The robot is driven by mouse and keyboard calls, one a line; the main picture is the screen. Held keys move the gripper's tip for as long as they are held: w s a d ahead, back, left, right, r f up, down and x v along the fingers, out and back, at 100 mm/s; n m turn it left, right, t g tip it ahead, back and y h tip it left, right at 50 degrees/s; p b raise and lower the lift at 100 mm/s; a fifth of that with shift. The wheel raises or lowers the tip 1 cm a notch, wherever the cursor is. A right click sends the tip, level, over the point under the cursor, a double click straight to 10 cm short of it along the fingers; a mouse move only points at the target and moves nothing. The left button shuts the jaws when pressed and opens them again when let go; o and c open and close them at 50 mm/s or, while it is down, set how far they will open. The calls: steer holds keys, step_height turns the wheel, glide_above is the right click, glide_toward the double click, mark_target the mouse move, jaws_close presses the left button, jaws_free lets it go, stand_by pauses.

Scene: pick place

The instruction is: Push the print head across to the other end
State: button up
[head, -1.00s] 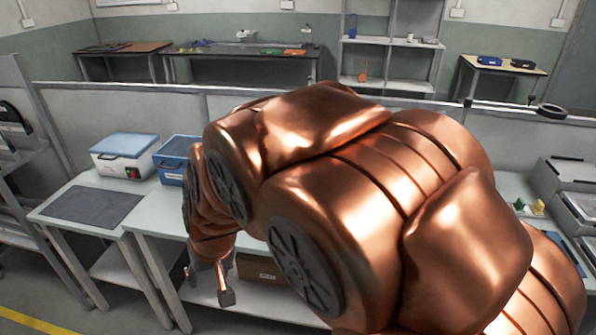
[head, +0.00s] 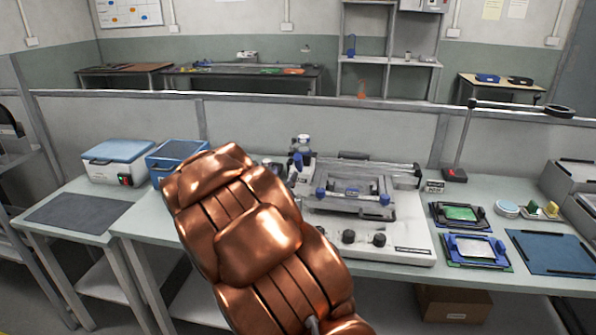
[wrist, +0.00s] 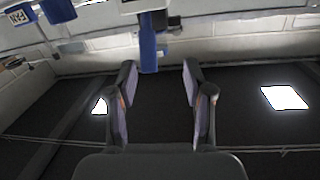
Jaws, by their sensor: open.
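The printer (head: 405,240) stands on the bench in the head view, with a grey frame and blue clamps. An upright grey and blue unit (head: 301,152), which looks like the print head, is at its left end, partly hidden by my copper arm. My gripper (wrist: 159,68) is open and empty in the wrist view; the arm hides it in the head view. A blue upright part (wrist: 147,48) shows just beyond and between the fingertips, nearer the left finger. I cannot tell whether anything touches it.
A blue-white box (head: 116,163) and a blue bin (head: 172,160) stand left of the printer. Right of it are two board holders (head: 477,251), a magnifier lamp (head: 455,174) and a blue mat (head: 548,252). A low partition (head: 240,118) runs behind the bench.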

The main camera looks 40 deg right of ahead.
mark_target(297, 164)
steer(key=shift+s+d+r+h, duration=0.1)
steer(key=shift+s+d+h, duration=0.15)
steer(key=shift+d, duration=0.25)
steer(key=shift+s+d+r+h, duration=0.1)
steer(key=shift+s+d+h, duration=0.05)
steer(key=shift+d+h, duration=0.3)
steer(key=shift+f+p+x, duration=0.1)
steer(key=shift+p+x, duration=0.3)
steer(key=shift+x, duration=1.45)
steer(key=shift+f+p+x, duration=0.15)
steer(key=shift+p+x, duration=0.2)
steer(key=shift+x, duration=1.45)
steer(key=shift+c, duration=0.3)
jaws_close()
